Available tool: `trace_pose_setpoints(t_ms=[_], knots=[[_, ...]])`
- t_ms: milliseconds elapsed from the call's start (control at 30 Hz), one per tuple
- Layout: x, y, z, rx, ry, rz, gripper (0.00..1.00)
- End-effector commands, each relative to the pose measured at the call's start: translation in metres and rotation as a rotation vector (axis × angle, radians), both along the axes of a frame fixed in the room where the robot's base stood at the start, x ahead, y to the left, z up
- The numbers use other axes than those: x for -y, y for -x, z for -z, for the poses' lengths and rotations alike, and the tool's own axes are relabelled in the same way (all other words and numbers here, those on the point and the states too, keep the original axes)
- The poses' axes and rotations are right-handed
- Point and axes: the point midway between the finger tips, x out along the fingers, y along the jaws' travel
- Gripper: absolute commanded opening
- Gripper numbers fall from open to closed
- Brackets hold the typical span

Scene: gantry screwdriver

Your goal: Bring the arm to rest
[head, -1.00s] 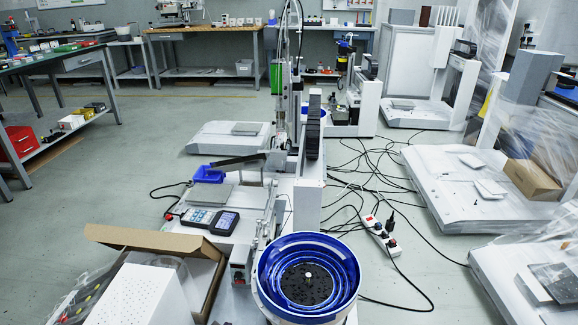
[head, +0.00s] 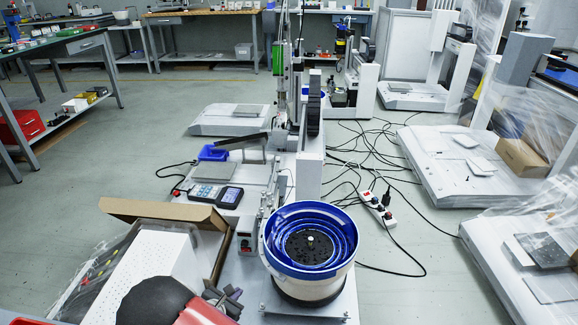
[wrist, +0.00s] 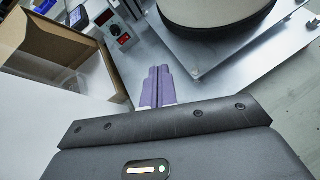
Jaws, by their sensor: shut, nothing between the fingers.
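My gripper (head: 222,298) shows at the bottom of the head view, left of centre, with part of my arm beside it. In the wrist view its two purple-grey fingers (wrist: 157,86) lie close together, shut, with nothing held. The gripper is in front of the blue-and-white bowl feeder (head: 310,250) and to its left. In the wrist view the feeder's base (wrist: 215,12) lies beyond the fingers to the right. A gap between fingers and bench plate cannot be judged exactly.
An open cardboard box (head: 165,212) and a white perforated block (head: 155,262) stand close on the left. The gantry screwdriver (head: 283,85) rises behind the feeder. A handheld controller (head: 216,194) lies on its plate. A power strip (head: 377,207) and cables lie on the floor to the right.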

Motion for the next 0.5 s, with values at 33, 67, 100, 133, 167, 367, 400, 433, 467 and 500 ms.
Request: trace_pose_setpoints(t_ms=[33,67,100,133,167,367,400,433,467,500], knots=[[0.007,-0.005,-0.015,0.005,-0.033,0.048,0.00],[0.013,-0.007,-0.023,0.007,-0.051,0.078,0.00],[0.020,-0.010,-0.033,0.010,-0.077,0.117,0.00],[0.025,-0.013,-0.041,0.013,-0.099,0.151,0.00],[0.031,-0.014,-0.050,0.016,-0.121,0.184,0.00],[0.091,-0.024,-0.128,0.042,-0.330,0.496,0.00],[0.107,-0.023,-0.147,0.049,-0.385,0.574,0.00],[0.120,-0.021,-0.160,0.054,-0.425,0.634,0.00],[0.131,-0.020,-0.174,0.060,-0.467,0.692,0.00],[0.148,-0.016,-0.191,0.068,-0.520,0.768,0.00]])
